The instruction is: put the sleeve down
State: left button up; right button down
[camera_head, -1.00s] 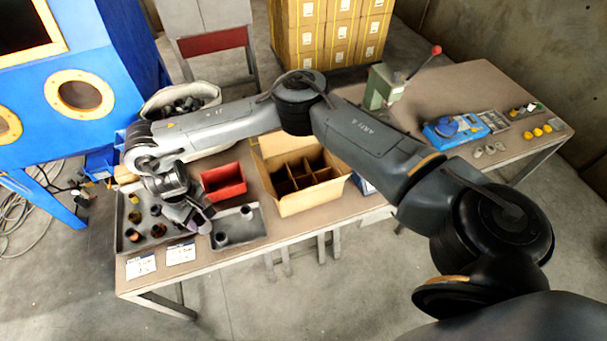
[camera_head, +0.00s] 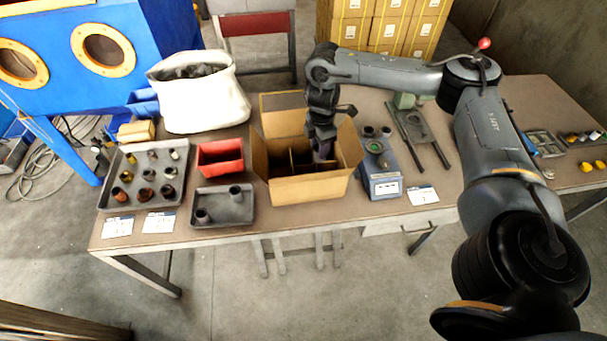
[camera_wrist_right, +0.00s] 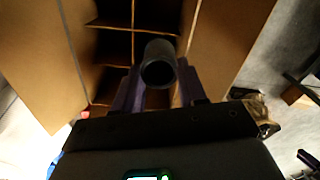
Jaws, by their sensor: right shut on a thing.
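My right gripper (camera_head: 322,150) points down into the open cardboard box (camera_head: 310,189), toward the right part of its divided inside. In the right wrist view my gripper (camera_wrist_right: 157,88) is shut on a dark grey sleeve (camera_wrist_right: 159,66), a short hollow tube whose round open end faces the camera. The sleeve is between the fingers, over or inside the box's compartments. How deep it sits is hard to tell. Cardboard dividers (camera_wrist_right: 112,25) show beyond it. In the head view the sleeve is mostly hidden by the gripper and box wall. My left gripper is not in view.
A grey tray (camera_head: 223,219) with two grey sleeves and a red bin (camera_head: 220,158) stand left of the box. A larger tray (camera_head: 112,202) holds several coloured sleeves. A blue fixture (camera_head: 383,184) stands close to the box's right.

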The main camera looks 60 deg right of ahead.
jog(key=shift+s+d+f+n+b, duration=0.35)
jog(key=shift+s+d+f, duration=0.2)
jog(key=shift+s+d, duration=0.25)
jog(key=shift+w+d+f, duration=0.25)
jog(key=shift+w, duration=0.05)
jog(key=b, duration=0.3)
send_near(305, 172)
jog(key=w+d+r, duration=0.1)
jog(key=w+d, duration=0.2)
jog(key=f, duration=0.4)
jog(key=shift+w+d, duration=0.15)
jog(key=shift+w, duration=0.05)
jog(key=shift+f, duration=0.1)
jog(key=shift+f+b, duration=0.3)
jog(key=shift+f, duration=0.2)
jog(key=c, duration=0.9)
grip_release()
